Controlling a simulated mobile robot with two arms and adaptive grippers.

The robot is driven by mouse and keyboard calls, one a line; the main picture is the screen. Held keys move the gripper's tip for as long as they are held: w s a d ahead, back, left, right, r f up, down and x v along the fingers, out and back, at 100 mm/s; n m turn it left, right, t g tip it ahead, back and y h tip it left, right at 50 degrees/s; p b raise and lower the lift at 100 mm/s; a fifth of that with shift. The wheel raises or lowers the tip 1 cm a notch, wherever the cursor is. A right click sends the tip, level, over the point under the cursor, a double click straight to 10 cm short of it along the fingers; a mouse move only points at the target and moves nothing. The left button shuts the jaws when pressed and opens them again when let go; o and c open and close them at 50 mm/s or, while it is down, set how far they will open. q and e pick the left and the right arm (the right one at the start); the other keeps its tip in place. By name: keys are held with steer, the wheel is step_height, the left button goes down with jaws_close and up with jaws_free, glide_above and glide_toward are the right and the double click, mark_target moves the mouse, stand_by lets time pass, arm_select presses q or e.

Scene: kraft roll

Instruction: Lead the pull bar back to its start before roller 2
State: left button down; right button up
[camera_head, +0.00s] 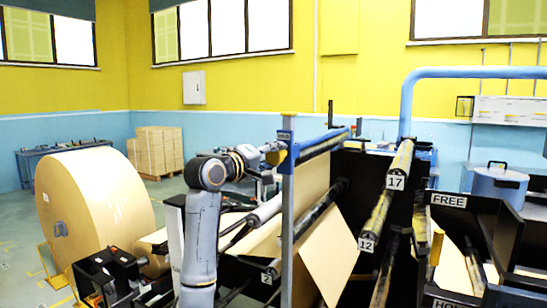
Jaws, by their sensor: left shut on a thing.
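My left gripper (274,152) is at the near end of a long blue bar (322,144), which looks like the pull bar. It is shut on that end, beside the top of a grey upright post (287,215); the fingertips are small and partly hidden. The bar runs away toward the back right, high above the rollers. Roller 2, with its numbered plate (267,279), is low and to the left of the post, mostly hidden. A tan kraft sheet (328,255) hangs to the right of the post. My right gripper is not in view.
Rollers marked 12 (367,244) and 17 (395,182) stand to the right. A black frame with a FREE plate (448,200) is farther right. A large kraft roll (95,205) stands at left. A blue pipe (470,72) arches overhead at right.

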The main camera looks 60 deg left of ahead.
arm_select(q)
steer(key=shift+s+a, duration=0.1)
steer(key=shift+s+a+r, duration=0.25)
steer(key=shift+s+a, duration=0.2)
steer(key=shift+a, duration=0.25)
steer(key=shift+s+a+r, duration=0.3)
steer(key=shift+s+a, duration=0.1)
steer(key=shift+a, duration=0.3)
steer(key=shift+s+a+r, duration=0.25)
steer(key=shift+s+a, duration=0.2)
steer(key=shift+a, duration=0.25)
steer(key=shift+f, duration=0.1)
steer(key=shift+s+a+f+b, duration=0.4)
steer(key=shift+a+f+b, duration=0.05)
steer(key=shift+a, duration=0.2)
steer(key=shift+s+a+f+b, duration=0.4)
steer(key=shift+a+f, duration=0.1)
steer(key=shift+a, duration=0.15)
steer(key=shift+s+a+f+b, duration=0.35)
steer(key=shift+a+f+b, duration=0.1)
steer(key=shift+a, duration=0.2)
steer(key=shift+f, duration=0.1)
step_height(320, 180, down, 12)
steer(key=b, duration=1.1)
steer(key=shift+s+a+f, duration=0.2)
steer(key=shift+a, duration=0.1)
